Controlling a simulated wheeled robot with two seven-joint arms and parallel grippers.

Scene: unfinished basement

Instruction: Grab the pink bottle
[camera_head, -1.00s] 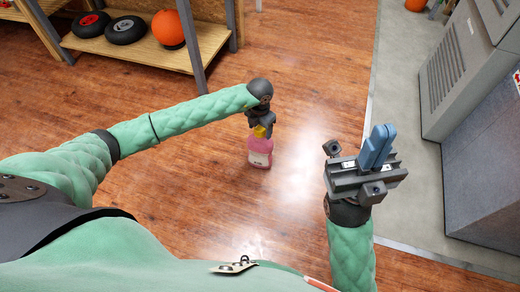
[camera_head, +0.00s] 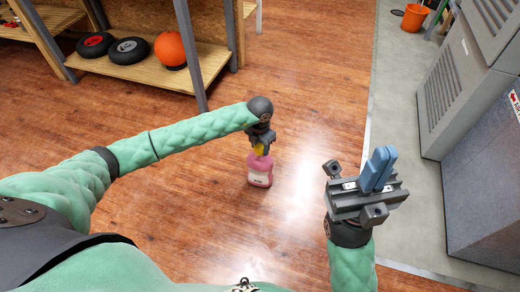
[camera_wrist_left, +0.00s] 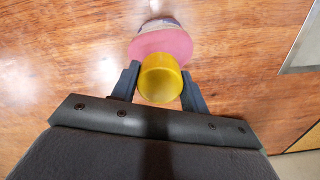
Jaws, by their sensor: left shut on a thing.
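The pink bottle (camera_head: 260,170) with a yellow cap hangs or stands upright below my left gripper (camera_head: 261,146), over the wooden floor. I cannot tell whether its base touches the floor. In the left wrist view the yellow cap (camera_wrist_left: 160,78) sits between the two dark fingers of my left gripper (camera_wrist_left: 159,85), which is shut on it. The bottle's pink body (camera_wrist_left: 160,43) shows beyond the cap. My right gripper (camera_head: 378,168), with blue fingers side by side, points up at the right, apart from the bottle. Its fingers are together and hold nothing visible.
A wooden shelf (camera_head: 140,66) with an orange ball (camera_head: 170,49) and two dark wheels stands at the back left. Grey metal cabinets (camera_head: 460,100) stand on the right. An orange bucket (camera_head: 414,17) is at the back right. The wooden floor around the bottle is clear.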

